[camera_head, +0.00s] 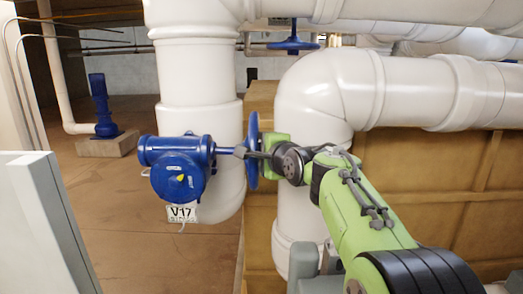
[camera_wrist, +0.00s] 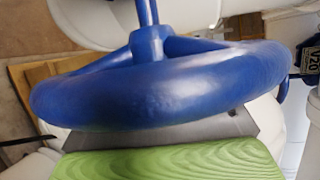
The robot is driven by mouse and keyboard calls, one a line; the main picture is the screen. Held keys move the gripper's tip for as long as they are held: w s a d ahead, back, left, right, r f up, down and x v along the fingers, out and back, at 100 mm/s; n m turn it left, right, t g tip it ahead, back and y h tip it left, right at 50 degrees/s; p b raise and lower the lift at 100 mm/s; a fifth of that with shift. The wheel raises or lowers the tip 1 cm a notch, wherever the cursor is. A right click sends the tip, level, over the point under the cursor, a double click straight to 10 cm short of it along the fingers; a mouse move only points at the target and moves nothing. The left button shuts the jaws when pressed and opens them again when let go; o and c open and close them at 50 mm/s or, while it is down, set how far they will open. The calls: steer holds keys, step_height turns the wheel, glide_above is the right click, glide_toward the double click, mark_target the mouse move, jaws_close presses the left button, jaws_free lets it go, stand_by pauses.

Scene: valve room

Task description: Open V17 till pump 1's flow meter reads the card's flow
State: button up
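The valve V17 is a blue gearbox (camera_head: 178,168) with a yellow pointer on its round face, in the head view left of centre. Its white V17 tag (camera_head: 182,213) hangs below. A shaft runs right to its blue handwheel (camera_head: 253,150), seen nearly edge-on. In the wrist view the handwheel rim (camera_wrist: 160,95) fills the middle. My gripper (camera_head: 262,153) is at the wheel, with a dark finger reaching past the rim. The rim hides the fingertips, so I cannot tell whether it grips. No flow meter or card is readable.
Thick white pipes (camera_head: 415,92) run across the top and right, beside a tan panelled wall (camera_head: 420,165). A grey-white cabinet edge (camera_head: 35,225) stands at near left. Another blue handwheel (camera_head: 292,44) is behind. A V20 tag (camera_wrist: 312,62) shows in the wrist view.

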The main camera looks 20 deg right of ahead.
jaws_close()
steer(key=t+b, duration=0.1)
steer(key=b, duration=0.3)
steer(key=shift+f, duration=0.4)
steer(key=n+t+b, duration=0.1)
steer(key=t+b, duration=0.1)
steer(key=b, duration=0.3)
steer(key=shift+r+n+t+b, duration=0.25)
steer(key=shift+n+t+b, duration=0.15)
steer(key=shift+t+b, duration=0.5)
steer(key=shift+r, duration=0.1)
jaws_free()
steer(key=s+b, duration=0.1)
steer(key=s, duration=0.3)
steer(key=s+f+b, duration=0.1)
steer(key=s, duration=0.3)
steer(key=s+b, duration=0.1)
steer(key=s, duration=0.3)
steer(key=shift+f, duration=0.4)
